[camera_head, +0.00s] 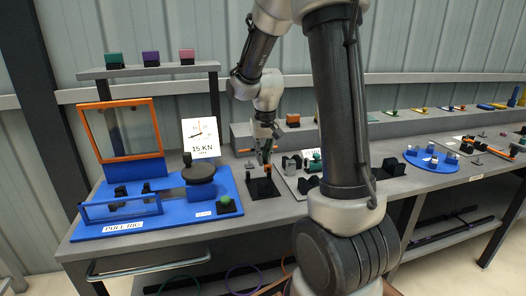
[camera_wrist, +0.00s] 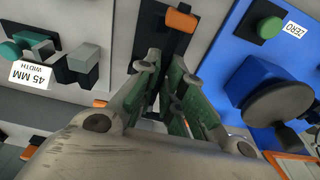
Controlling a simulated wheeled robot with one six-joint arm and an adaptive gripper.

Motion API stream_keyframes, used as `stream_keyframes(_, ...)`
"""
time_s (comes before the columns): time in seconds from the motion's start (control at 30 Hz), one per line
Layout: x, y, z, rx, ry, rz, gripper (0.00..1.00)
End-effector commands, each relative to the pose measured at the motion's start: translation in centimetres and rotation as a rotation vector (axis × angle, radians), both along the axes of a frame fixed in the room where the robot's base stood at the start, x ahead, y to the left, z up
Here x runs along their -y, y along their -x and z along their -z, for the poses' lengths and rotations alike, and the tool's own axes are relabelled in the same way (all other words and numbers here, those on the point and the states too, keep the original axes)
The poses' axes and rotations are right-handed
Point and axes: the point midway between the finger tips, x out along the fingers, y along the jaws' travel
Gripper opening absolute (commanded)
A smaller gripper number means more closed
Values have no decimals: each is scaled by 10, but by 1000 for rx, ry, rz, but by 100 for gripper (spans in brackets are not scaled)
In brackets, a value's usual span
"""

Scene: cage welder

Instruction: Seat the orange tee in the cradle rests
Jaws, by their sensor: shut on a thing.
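My gripper (camera_head: 264,150) reaches down above a black cradle plate (camera_head: 262,190) at the front middle of the bench. In the wrist view its green-padded fingers (camera_wrist: 172,82) are shut around a narrow dark part. The orange tee (camera_head: 267,169) shows as a small orange end just below the gripper. In the wrist view its orange end (camera_wrist: 181,20) lies beyond the fingertips, over the black plate (camera_wrist: 148,22). The fingers hide the tee's middle. I cannot tell whether the tee touches the rests.
A blue pull rig (camera_head: 170,222) with an orange-framed window (camera_head: 122,130) stands left. A green button (camera_head: 225,202) is close on the left. A raised shelf (camera_head: 240,131) runs behind.

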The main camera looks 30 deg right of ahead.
Motion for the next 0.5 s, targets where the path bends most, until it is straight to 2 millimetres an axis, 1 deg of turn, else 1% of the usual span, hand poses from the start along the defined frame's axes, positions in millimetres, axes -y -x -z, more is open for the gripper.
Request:
stream_keyframes(0.03, 0, 0, 6, -2, -1, 0, 0)
stream_keyframes(0.2, 0, 0, 22, -2, -1, 0, 0)
stream_keyframes(0.33, 0, 0, 31, -1, 0, 0, 0)
stream_keyframes(0.5, 0, 0, 37, 0, 0, 0, 0)
